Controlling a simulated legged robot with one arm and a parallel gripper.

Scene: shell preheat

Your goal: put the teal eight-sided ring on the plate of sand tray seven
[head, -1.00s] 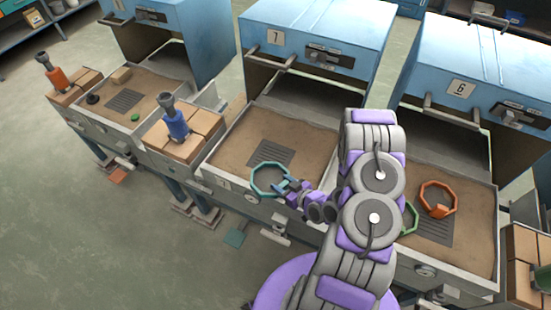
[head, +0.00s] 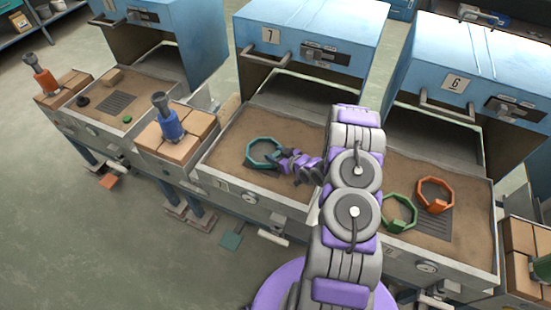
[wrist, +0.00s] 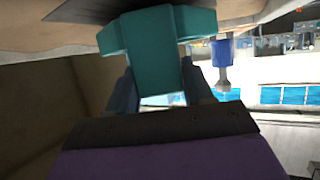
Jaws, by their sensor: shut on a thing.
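The teal eight-sided ring (head: 249,157) is over the middle of the sand in tray seven (head: 298,130), in front of the blue furnace marked 7. My gripper (head: 282,158) is shut on the ring's right side. In the wrist view the ring's teal block (wrist: 155,50) sits between the fingers of my gripper (wrist: 163,88). The dark slotted plate of this tray is mostly hidden by the ring and gripper. I cannot tell whether the ring touches the plate or hangs just above it.
Right tray, at furnace 6, holds a green ring (head: 399,212) and an orange ring (head: 435,194). Left of tray seven, a blue-handled tool (head: 168,120) stands on bricks. The left tray has its own slotted plate (head: 116,102). Furnace seven (head: 310,40) stands behind.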

